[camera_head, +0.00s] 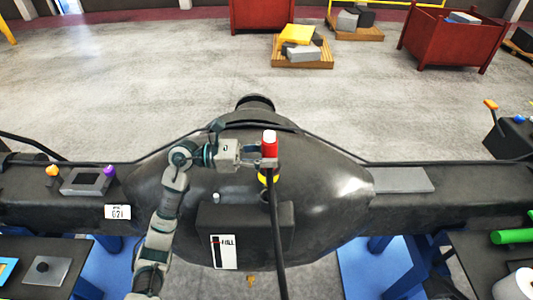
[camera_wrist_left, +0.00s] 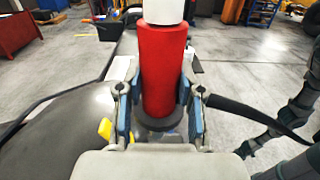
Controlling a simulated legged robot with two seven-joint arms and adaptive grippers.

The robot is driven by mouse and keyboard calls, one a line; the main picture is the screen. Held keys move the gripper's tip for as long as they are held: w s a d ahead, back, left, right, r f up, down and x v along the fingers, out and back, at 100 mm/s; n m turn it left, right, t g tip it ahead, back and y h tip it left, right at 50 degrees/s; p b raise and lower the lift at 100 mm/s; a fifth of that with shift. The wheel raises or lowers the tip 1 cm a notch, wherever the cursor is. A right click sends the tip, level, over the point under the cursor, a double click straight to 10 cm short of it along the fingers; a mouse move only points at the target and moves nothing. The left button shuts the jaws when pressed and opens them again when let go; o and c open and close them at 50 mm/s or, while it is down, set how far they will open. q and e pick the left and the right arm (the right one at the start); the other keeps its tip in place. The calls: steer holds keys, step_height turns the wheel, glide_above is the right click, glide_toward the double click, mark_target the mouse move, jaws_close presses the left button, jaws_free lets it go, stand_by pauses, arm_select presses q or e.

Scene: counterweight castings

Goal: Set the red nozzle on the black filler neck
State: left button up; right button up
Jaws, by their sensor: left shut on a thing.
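The red nozzle (camera_head: 270,146), with a white end on top, stands upright in my left gripper (camera_head: 267,160), which is shut on it. In the wrist view the red nozzle (camera_wrist_left: 163,72) rises between the two fingers of my left gripper (camera_wrist_left: 160,108), with a dark round part below it. A black hose (camera_head: 277,235) runs from the nozzle toward the near edge. A dark neck with a yellow ring (camera_head: 268,179) shows just below the nozzle in the head view; it looks like the black filler neck. I cannot tell whether they touch. My right gripper is out of view.
The large black casting (camera_head: 330,180) spans the middle. A "FILL" label (camera_head: 223,252) is on its near side. Red bins (camera_head: 446,45) and loaded pallets stand far back on open floor.

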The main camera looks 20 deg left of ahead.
mark_target(267, 170)
arm_select(q)
steer(key=shift+w+f, duration=0.15)
steer(key=shift+w, duration=0.15)
steer(key=shift+w+f+b, duration=0.25)
steer(key=shift+f+b, duration=0.65)
steer(key=shift+b, duration=0.1)
steer(key=shift+s+f+b, duration=0.15)
steer(key=shift+f+b, duration=0.25)
steer(key=f+b, duration=0.3)
steer(key=shift+a+f, duration=0.15)
steer(key=shift+a, duration=0.1)
steer(key=shift+d, duration=0.1)
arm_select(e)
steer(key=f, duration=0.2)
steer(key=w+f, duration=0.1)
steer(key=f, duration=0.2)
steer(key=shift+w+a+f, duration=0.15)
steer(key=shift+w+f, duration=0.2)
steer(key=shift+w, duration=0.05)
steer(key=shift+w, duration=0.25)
arm_select(q)
steer(key=shift+s, duration=0.1)
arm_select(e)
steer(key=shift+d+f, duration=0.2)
arm_select(q)
steer(key=shift+b, duration=0.6)
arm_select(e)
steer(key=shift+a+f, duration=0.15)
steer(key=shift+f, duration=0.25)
